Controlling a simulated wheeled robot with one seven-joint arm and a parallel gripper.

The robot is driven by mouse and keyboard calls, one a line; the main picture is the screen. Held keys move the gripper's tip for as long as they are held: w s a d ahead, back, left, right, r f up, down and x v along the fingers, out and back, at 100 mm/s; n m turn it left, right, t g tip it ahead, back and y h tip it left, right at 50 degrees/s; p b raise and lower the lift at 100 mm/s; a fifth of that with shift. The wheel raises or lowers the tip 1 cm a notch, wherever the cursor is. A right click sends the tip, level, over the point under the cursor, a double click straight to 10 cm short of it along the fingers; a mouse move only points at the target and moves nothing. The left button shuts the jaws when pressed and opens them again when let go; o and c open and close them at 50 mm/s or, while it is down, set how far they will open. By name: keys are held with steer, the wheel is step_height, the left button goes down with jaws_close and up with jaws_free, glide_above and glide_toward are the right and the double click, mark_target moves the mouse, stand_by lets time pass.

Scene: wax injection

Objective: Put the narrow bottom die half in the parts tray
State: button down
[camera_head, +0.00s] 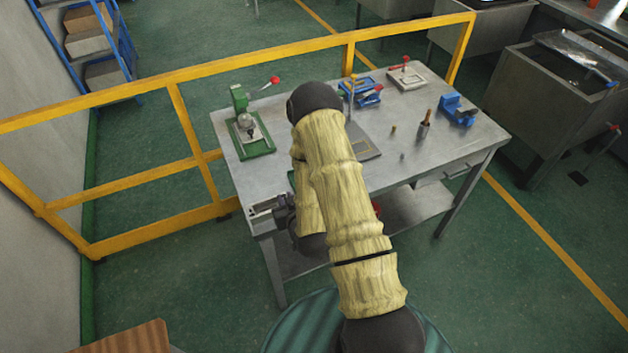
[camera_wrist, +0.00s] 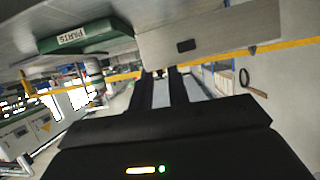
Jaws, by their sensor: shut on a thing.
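The narrow bottom die half (camera_wrist: 215,32) is a pale grey metal block with a small dark slot, large at the top of the wrist view. My gripper (camera_wrist: 163,76) is shut on it at the block's lower edge. The parts tray (camera_wrist: 86,36) is green with a white PARTS label. It shows left of the block in the tilted wrist view, apart from it. My arm hides most of the tray in the head view.
The metal table (camera_head: 425,155) carries a green press (camera_head: 240,100) at the back left, a blue clamp (camera_head: 368,92), a red-handled plate (camera_head: 405,78), a tool cup (camera_head: 424,127) and a blue vise (camera_head: 458,110). A yellow rail (camera_head: 220,68) runs behind the table.

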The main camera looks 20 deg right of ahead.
steer(key=w+d+r+b, duration=0.2)
steer(key=w+d, duration=0.3)
steer(key=d, duration=0.4)
steer(key=w+d+r+b, duration=0.3)
steer(key=w+d+r, duration=0.1)
steer(key=d, duration=0.5)
steer(key=shift+w, duration=0.35)
steer(key=shift+f+p, duration=0.45)
steer(key=shift+f, duration=2.5)
steer(key=shift+f+p, duration=0.5)
steer(key=shift+f, duration=1.6)
steer(key=c, duration=1.3)
jaws_free()
steer(key=shift+c, duration=0.2)
